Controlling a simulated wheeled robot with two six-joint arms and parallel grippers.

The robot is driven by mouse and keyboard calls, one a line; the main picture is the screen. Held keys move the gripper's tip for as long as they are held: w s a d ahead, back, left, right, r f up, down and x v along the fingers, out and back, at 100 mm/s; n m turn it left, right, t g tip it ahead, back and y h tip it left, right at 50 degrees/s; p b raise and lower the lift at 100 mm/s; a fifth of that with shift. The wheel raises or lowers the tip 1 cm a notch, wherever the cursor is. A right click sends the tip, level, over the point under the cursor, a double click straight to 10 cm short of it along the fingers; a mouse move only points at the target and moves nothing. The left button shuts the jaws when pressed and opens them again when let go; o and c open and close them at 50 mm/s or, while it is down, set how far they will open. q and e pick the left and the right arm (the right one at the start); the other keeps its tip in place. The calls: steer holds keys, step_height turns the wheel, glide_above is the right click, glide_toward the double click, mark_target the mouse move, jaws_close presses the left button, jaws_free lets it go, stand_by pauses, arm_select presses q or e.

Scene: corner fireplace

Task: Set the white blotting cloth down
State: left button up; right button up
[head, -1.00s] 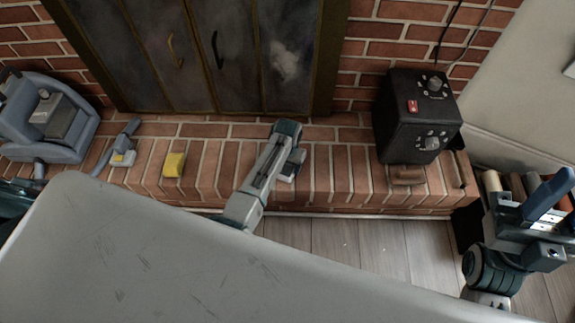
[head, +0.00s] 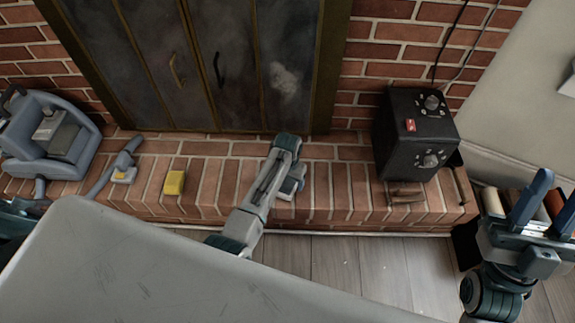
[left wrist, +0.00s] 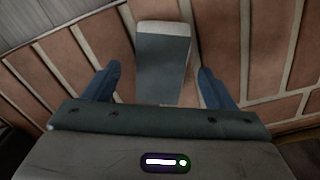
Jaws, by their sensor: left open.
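The white blotting cloth (left wrist: 162,62) is a small oblong in the left wrist view, white at its far end and grey in shade nearer me. It appears to lie on the brick hearth. My left gripper (left wrist: 158,84) is open over it, with one blue finger on each side and a gap between each finger and the cloth. In the head view my left gripper (head: 294,185) points down at the middle of the hearth, and its body hides most of the cloth (head: 286,194). My right gripper (head: 547,212) is at the right edge, fingers apart, away from the cloth.
The brick hearth (head: 225,182) runs below closed dark fireplace doors (head: 215,70). A black box with knobs (head: 415,135) stands on its right. A yellow block (head: 175,182), a grey-blue hose nozzle (head: 124,170) and a grey-blue machine (head: 48,135) are on the left. Bare bricks flank my left gripper.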

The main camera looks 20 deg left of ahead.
arm_select(q)
step_height(320, 180, up, 5)
steer(key=shift+r+p, duration=0.2)
steer(key=shift+p, duration=0.65)
steer(key=s+a+r+t+p, duration=0.1)
steer(key=s+a+r+t, duration=0.1)
steer(key=a+r+t, duration=0.3)
step_height(320, 180, up, 31)
steer(key=n+t+h, duration=0.1)
steer(key=t, duration=1.4)
glide_above(288, 184)
steer(key=s+a, duration=0.4)
steer(key=s, duration=0.4)
steer(key=s+a, duration=0.3)
steer(key=s, duration=0.6)
steer(key=shift+w+f, duration=0.15)
steer(key=shift+w, duration=0.05)
arm_select(e)
steer(key=w+f+m+g+h, duration=0.2)
steer(key=w+f+g, duration=0.1)
steer(key=f+g, duration=0.2)
steer(key=w+f+m+g+h, duration=0.2)
steer(key=f+g, duration=0.3)
steer(key=f, duration=0.4)
steer(key=shift+w+f+m+h, duration=0.3)
steer(key=shift+w+h, duration=0.2)
steer(key=shift+h, duration=0.3)
